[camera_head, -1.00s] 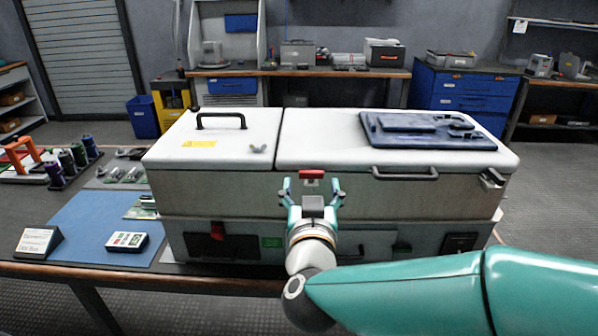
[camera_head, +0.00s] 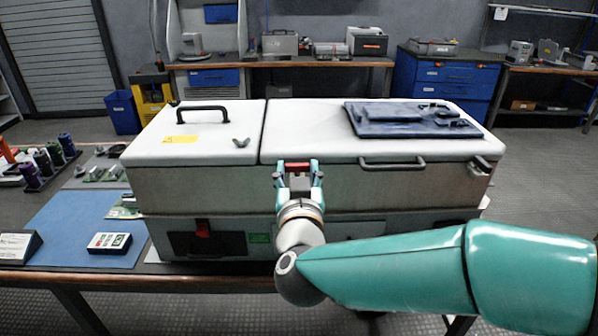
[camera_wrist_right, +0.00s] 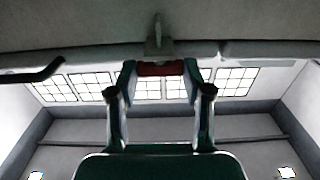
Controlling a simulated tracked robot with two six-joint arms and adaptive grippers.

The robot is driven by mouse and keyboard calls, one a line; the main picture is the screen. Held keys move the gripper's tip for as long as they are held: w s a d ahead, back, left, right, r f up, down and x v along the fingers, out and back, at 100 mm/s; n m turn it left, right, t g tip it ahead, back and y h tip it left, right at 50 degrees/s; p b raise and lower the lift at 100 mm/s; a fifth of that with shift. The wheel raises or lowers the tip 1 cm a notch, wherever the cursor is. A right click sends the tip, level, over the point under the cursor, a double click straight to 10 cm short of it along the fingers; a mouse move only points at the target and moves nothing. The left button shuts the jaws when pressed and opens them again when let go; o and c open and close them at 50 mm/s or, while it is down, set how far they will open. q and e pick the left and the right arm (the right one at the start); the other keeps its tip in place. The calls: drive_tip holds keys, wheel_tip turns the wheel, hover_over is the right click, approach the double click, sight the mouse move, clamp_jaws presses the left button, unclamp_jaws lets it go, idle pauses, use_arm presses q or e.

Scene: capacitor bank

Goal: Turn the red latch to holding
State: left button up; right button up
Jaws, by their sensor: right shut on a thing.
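The red latch (camera_head: 297,167) sits at the front upper edge of the white and grey cabinet (camera_head: 220,190), just right of the seam between its two lids. My right gripper (camera_head: 298,172) is shut on the red latch, with one finger at each side of it. In the right wrist view the red latch (camera_wrist_right: 160,69) lies between the two fingertips, under the lid edge. A pale bracket stands just above it. My left gripper is not in view.
A blue tray (camera_head: 408,120) lies on the right lid. A black handle (camera_head: 204,112) and a wing nut are on the left lid. A bar handle (camera_head: 392,163) juts from the front, right of my gripper. A blue mat (camera_head: 70,225) lies left of the cabinet.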

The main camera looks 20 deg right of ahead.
drive_tip(key=shift+a+r+m+h+p, duration=0.15)
drive_tip(key=shift+m+h+p, duration=0.15)
drive_tip(key=shift+h+p, duration=0.25)
drive_tip(key=shift+w+a+m+g+h+p, duration=0.1)
drive_tip(key=shift+m+g+h+p, duration=0.35)
drive_tip(key=shift+h, duration=0.15)
drive_tip(key=shift+w+a+m+g+h+p, duration=0.1)
drive_tip(key=shift+m+g+h+p, duration=0.25)
drive_tip(key=shift+m+h, duration=0.15)
drive_tip(key=m+g+h+p, duration=0.1)
drive_tip(key=h, duration=0.1)
drive_tip(key=m+g+h+p, duration=0.2)
drive_tip(key=shift+w+a+m+h, duration=0.1)
drive_tip(key=shift+a+m+h, duration=0.15)
drive_tip(key=shift+h, duration=0.1)
drive_tip(key=shift+m+g+h+p, duration=0.5)
drive_tip(key=shift+m+g+h, duration=0.1)
drive_tip(key=shift+g, duration=0.3)
drive_tip(key=shift+f, duration=0.2)
drive_tip(key=o, duration=1.2)
drive_tip(key=shift+c, duration=0.2)
